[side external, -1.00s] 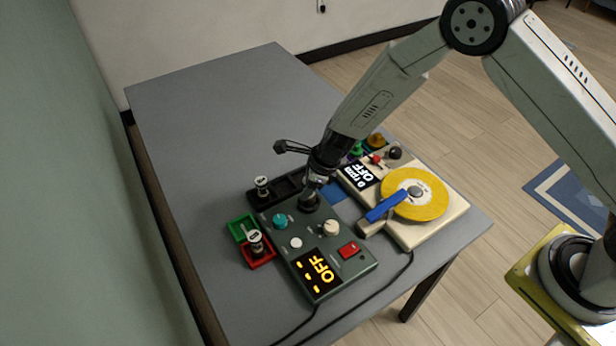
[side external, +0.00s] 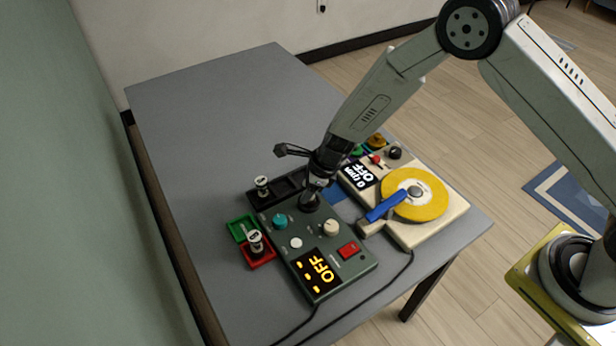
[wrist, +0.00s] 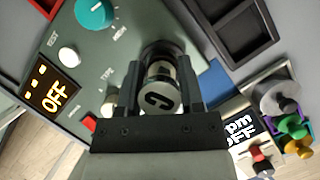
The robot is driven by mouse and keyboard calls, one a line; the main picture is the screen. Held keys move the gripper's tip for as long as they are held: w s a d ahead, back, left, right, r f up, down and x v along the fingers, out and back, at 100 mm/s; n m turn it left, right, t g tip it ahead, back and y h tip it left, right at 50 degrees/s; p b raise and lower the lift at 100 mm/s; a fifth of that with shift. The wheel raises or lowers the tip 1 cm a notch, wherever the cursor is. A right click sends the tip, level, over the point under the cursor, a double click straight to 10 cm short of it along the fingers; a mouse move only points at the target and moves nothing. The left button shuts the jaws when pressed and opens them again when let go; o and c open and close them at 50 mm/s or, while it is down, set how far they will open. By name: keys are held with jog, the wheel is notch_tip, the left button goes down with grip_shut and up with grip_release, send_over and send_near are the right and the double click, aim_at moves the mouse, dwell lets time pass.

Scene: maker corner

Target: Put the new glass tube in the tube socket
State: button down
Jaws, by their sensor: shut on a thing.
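My gripper (side external: 312,188) points down over the dark round tube socket (side external: 309,204) on the green tester (side external: 335,262). In the wrist view my gripper (wrist: 160,92) is shut on a glass tube (wrist: 162,72), with a dark marked cap facing the camera. The tube is in line with the socket (wrist: 158,47); its lower end is hidden, so I cannot tell how deep it sits. Another tube (side external: 262,185) stands in the black tray (side external: 287,184). A third tube (side external: 255,240) stands in the red bin (side external: 262,262).
The tester has knobs, a red switch (side external: 349,249) and a display reading OFF (side external: 318,275). An empty green bin (side external: 239,228) adjoins the red one. To the right is a cream machine (side external: 440,219) with a yellow disc (side external: 428,200) and blue bar (side external: 386,206). The table's back is clear.

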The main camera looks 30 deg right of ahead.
jog(key=shift+f, duration=0.35)
jog(key=shift+c, duration=0.7)
grip_release()
jog(key=shift+r, duration=3.5)
